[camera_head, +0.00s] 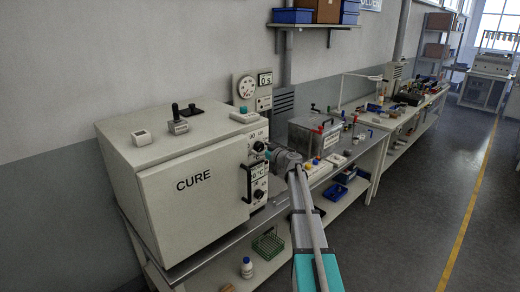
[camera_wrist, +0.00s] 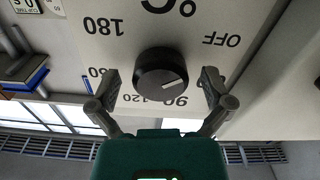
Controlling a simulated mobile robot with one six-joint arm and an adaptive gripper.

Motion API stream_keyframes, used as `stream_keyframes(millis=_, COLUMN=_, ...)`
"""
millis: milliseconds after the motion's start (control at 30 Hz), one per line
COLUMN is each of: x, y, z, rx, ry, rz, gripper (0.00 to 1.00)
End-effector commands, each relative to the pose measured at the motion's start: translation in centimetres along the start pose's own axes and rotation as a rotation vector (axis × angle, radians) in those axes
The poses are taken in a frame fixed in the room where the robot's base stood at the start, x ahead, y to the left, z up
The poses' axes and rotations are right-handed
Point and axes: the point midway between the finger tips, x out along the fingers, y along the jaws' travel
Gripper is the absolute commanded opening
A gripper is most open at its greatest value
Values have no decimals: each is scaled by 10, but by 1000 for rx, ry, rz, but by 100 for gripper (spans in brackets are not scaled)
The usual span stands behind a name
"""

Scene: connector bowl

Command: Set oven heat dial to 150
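The oven (camera_head: 190,185) is a cream box marked CURE, with dials on the panel right of its door. The heat dial (camera_wrist: 160,75) is a round black knob with a white pointer line, set on a panel with an upside-down °C mark. OFF, 90, 120 and 180 are readable around it; a label at the left is partly hidden by a finger. The pointer lies towards the right of the knob; its exact setting is unclear. My gripper (camera_wrist: 162,88) is open, one finger on each side of the knob, with gaps visible. In the head view my gripper (camera_head: 270,154) is at the upper dial (camera_head: 257,147).
A lower black dial (camera_head: 259,194) and the black door handle (camera_head: 246,183) are close by. A joystick box (camera_head: 179,122) stands on the oven top. The floor aisle at right is clear.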

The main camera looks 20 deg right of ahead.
Motion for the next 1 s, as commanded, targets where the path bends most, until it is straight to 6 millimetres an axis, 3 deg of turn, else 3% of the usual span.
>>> stream_keyframes(millis=67, x=0, y=0, z=0, rx=0, ry=0, rz=0, gripper=87)
stream_keyframes(millis=433, x=0, y=-1, z=0, rx=0, ry=0, rz=-1, gripper=19)
stream_keyframes(millis=1000, x=1, y=-2, z=0, rx=137, ry=1, rz=-2, gripper=19)
